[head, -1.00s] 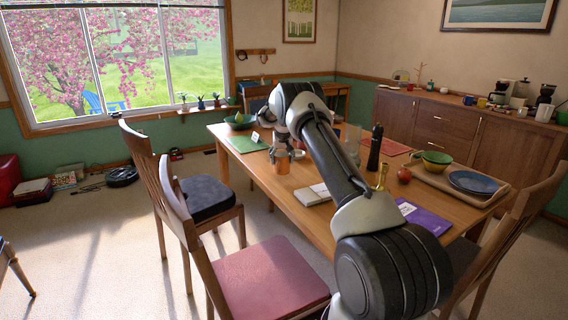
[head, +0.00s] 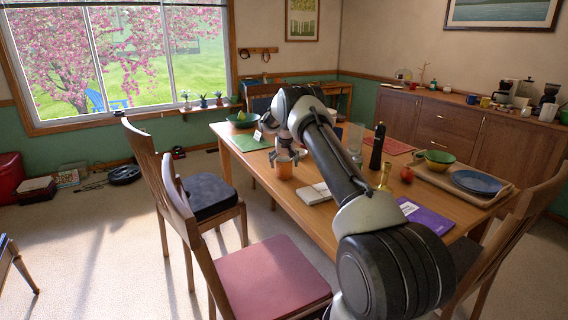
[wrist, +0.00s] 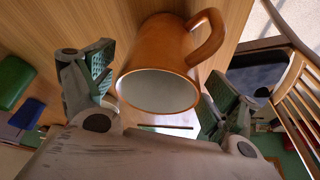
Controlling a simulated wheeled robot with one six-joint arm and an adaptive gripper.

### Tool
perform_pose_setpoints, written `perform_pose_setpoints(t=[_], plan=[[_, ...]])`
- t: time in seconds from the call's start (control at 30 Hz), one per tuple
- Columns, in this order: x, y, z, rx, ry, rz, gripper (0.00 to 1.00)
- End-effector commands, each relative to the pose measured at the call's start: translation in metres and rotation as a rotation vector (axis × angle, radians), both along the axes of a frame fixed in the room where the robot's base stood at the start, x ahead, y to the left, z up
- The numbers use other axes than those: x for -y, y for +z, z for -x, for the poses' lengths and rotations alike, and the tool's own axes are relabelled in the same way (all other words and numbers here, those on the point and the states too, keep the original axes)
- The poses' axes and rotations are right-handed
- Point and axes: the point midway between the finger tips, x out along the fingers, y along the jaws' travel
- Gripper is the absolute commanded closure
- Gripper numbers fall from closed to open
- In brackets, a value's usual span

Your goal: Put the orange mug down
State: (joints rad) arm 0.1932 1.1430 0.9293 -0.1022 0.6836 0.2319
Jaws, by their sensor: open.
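The orange mug (head: 284,170) is on the wooden table (head: 262,178), near its left long edge, and looks upright. In the wrist view the mug (wrist: 165,65) shows its pale inside, with its handle toward the upper right. My gripper (head: 284,157) is directly above and around the mug, pointing down. In the wrist view my gripper (wrist: 160,84) is open, with one finger on each side of the mug and a visible gap to each. The mug's base is hidden from the wrist camera.
A white book (head: 314,193) lies close to the mug. A green mat (head: 251,142) and green bowl (head: 243,121) are at the far end. A pepper mill (head: 376,147), brass candlestick (head: 385,175) and tray (head: 440,180) stand to the right. Chairs (head: 262,275) line the left side.

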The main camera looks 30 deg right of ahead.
Motion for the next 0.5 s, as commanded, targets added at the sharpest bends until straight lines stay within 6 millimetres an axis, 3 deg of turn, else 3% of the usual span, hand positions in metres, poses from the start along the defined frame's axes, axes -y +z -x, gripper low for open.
perform_pose_setpoints(t=[0.17,0.5], plan=[[-0.002,0.017,0.004,0.003,0.000,0.001,0.12],[-0.012,0.085,0.031,0.002,0.000,0.000,0.12]])
